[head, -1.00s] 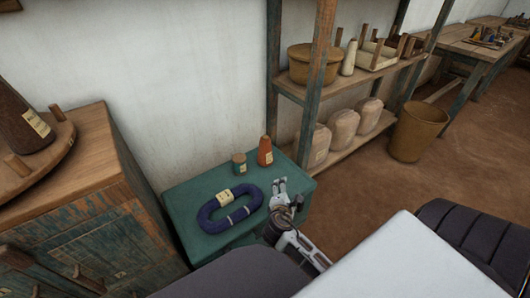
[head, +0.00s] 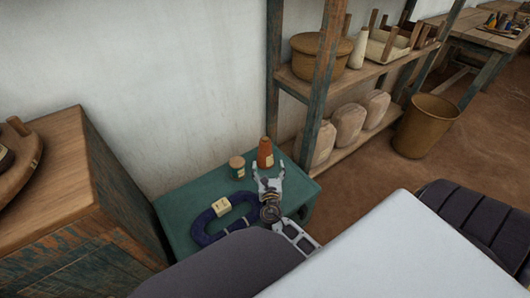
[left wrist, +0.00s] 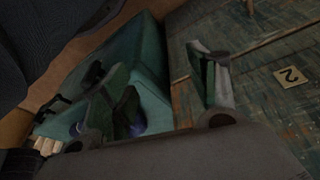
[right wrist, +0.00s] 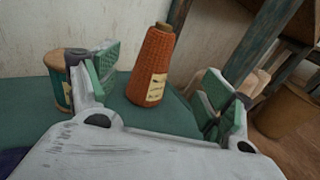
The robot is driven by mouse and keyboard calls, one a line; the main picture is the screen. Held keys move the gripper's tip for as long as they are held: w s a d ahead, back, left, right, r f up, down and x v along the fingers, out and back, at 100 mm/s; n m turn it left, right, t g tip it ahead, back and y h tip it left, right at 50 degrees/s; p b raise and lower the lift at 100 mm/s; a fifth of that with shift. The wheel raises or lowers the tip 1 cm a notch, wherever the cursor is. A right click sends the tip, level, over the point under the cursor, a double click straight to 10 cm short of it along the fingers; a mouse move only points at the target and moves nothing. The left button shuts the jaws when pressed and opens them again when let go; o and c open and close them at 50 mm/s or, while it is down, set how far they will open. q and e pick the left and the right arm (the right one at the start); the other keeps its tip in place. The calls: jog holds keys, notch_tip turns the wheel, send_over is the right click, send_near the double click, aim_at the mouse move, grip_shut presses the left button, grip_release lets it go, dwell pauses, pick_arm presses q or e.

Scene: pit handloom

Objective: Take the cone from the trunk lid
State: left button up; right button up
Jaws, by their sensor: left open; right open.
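The orange cone (head: 265,153) stands upright on the green trunk lid (head: 180,208), near its back edge, with a pale label on its side. My right gripper (head: 268,178) is open just in front of the cone. In the right wrist view the cone (right wrist: 154,66) stands between the two spread fingers (right wrist: 165,85), and I see no finger touching it. My left gripper is open and empty in the left wrist view (left wrist: 165,90), close to a worn teal wooden front with a tag. It is not visible in the head view.
A green spool (head: 237,167) stands left of the cone, and a coiled blue yarn hank (head: 207,225) lies nearer on the lid. A wooden cabinet (head: 60,170) stands left. A shelf post (head: 275,90) rises behind right, with sacks (head: 348,124) and a bin (head: 425,125) beyond.

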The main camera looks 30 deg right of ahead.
aim_at(266, 150)
dwell(0.3)
jog(key=b+x, duration=0.1)
jog(key=x, duration=0.6)
pick_arm(q)
jog(key=shift+s+d+r, duration=0.2)
jog(key=shift+d+r, duration=0.05)
jog(key=shift+r, duration=0.15)
pick_arm(e)
jog(key=shift+x, duration=0.75)
pick_arm(q)
jog(key=shift+w+b, duration=0.2)
jog(key=shift+b, duration=0.15)
pick_arm(e)
jog(key=shift+w+d, duration=0.1)
jog(key=shift+w, duration=0.05)
jog(key=shift+w+d, duration=0.15)
jog(key=shift+w, duration=0.35)
jog(key=shift+b+x, duration=0.55)
jog(key=shift+x, duration=1.35)
pick_arm(q)
jog(key=shift+t+h, duration=0.5)
jog(key=f, duration=0.2)
jog(key=d+f, duration=0.1)
jog(key=f, duration=0.1)
jog(key=shift+w+d, duration=0.1)
jog(key=shift+w, duration=0.15)
